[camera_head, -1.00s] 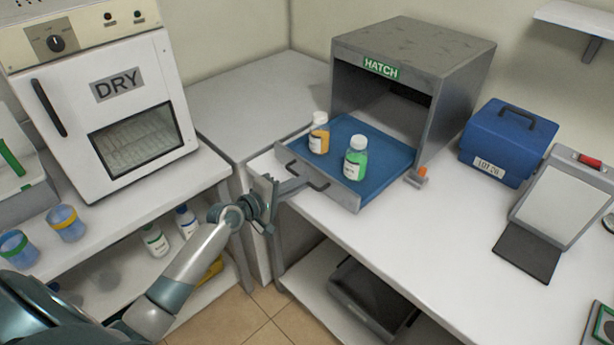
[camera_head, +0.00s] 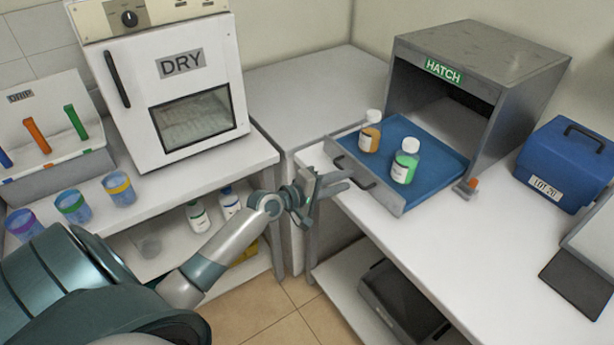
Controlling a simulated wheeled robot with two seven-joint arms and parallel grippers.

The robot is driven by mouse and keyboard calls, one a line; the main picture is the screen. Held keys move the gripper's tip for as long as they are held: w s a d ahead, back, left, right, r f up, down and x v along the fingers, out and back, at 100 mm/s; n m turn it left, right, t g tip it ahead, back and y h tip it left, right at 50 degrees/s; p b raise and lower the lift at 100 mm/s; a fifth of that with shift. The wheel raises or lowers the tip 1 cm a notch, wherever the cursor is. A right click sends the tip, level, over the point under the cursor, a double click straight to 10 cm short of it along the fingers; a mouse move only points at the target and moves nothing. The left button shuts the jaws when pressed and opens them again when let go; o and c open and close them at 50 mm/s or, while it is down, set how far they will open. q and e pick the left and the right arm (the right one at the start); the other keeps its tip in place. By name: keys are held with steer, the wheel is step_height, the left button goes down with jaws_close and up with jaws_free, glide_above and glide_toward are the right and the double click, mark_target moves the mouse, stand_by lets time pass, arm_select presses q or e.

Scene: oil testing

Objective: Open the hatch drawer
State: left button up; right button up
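The grey hatch box (camera_head: 520,115) with the green HATCH label stands on the right-hand counter. Its blue-floored drawer (camera_head: 432,178) is pulled out of the front opening. An orange-brown bottle (camera_head: 370,138) and a green bottle (camera_head: 404,167) stand upright in the drawer. The drawer's dark handle (camera_head: 352,172) is on its front face. My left gripper (camera_head: 342,184) is just in front of and slightly below the handle. Its two fingers look spread, with nothing visibly held between them; contact with the handle is unclear. My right gripper is out of view.
A white DRY oven (camera_head: 155,85) stands on the left counter, with several cups (camera_head: 118,187) in front. A blue case (camera_head: 566,160) sits right of the hatch box. A small orange-topped part (camera_head: 468,187) is beside the drawer.

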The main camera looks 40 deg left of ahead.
arm_select(q)
steer(key=b+v, duration=0.4)
steer(key=v, duration=1.2)
steer(key=shift+s, duration=0.2)
steer(key=shift+a+f, duration=0.1)
steer(key=a+f+g+y, duration=0.1)
steer(key=a+f+y, duration=0.25)
steer(key=f, duration=0.95)
steer(key=s+f+m+g+y, duration=0.1)
steer(key=s+f+m+g, duration=0.3)
steer(key=f, duration=1.1)
steer(key=s+f+g+y, duration=0.1)
steer(key=s+f, duration=0.5)
steer(key=f, duration=0.8)
steer(key=s+d+f+m+g, duration=0.2)
steer(key=s+d+f+m, duration=0.15)
steer(key=s+f, duration=0.55)
steer(key=s+d+f+m+g, duration=0.2)
steer(key=s+d+f, duration=0.2)
steer(key=s+f, duration=0.45)
steer(key=s+d+f+m+g, duration=0.1)
steer(key=s+d+f+m, duration=0.2)
steer(key=s, duration=0.5)
steer(key=s+d+f+m+g+b, duration=0.1)
steer(key=s+d+f+m, duration=0.3)
steer(key=s, duration=0.4)
steer(key=shift+s+d+f+g, duration=0.45)
steer(key=shift+d+g, duration=0.35)
steer(key=shift+d, duration=0.25)
steer(key=shift+w, duration=0.1)
